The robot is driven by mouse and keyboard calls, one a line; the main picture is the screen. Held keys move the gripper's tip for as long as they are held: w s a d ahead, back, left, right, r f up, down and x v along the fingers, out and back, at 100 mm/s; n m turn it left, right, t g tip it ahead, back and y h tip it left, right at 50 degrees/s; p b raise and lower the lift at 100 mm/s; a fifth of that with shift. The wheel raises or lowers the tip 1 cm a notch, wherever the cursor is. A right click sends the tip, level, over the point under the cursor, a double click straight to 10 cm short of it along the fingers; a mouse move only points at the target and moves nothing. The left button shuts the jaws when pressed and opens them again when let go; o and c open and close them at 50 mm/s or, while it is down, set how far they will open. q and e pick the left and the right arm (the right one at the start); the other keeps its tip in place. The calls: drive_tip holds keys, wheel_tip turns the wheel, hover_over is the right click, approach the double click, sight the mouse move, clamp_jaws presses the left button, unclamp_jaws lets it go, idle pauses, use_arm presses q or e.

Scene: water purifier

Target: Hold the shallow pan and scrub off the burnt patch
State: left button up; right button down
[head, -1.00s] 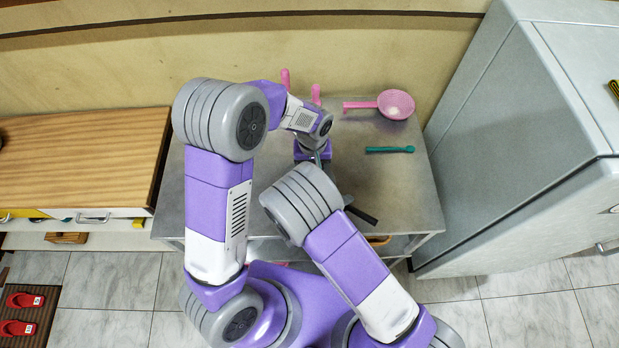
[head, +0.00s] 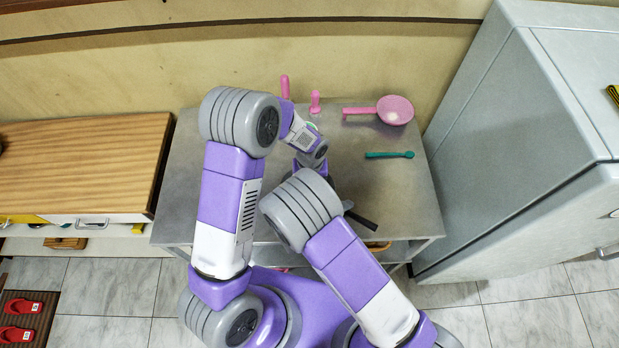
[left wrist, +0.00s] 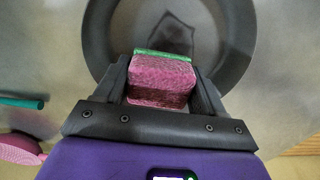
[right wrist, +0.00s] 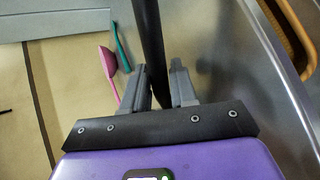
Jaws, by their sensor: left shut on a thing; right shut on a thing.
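My left gripper (left wrist: 164,85) is shut on a pink sponge (left wrist: 160,82) with a green scouring layer on its far side. The round dark shallow pan (left wrist: 103,28) lies beyond the sponge in the left wrist view. A dark, irregular burnt patch (left wrist: 168,32) shows on its floor, just past the sponge; I cannot tell whether they touch. My right gripper (right wrist: 162,88) is shut on the pan's black handle (right wrist: 149,40). In the head view the handle's end (head: 364,222) shows near the counter's front edge, while my arms hide the pan and sponge.
The grey metal counter (head: 405,200) has free room on its right side. A pink strainer or ladle (head: 394,110) and a teal utensil (head: 390,155) lie there. Two pink upright items (head: 285,87) stand at the back. A grey fridge (head: 520,150) borders the right; a wooden-topped cabinet (head: 75,165) borders the left.

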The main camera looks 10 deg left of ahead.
use_arm(q)
drive_tip(key=shift+f, duration=1.1)
idle(0.6)
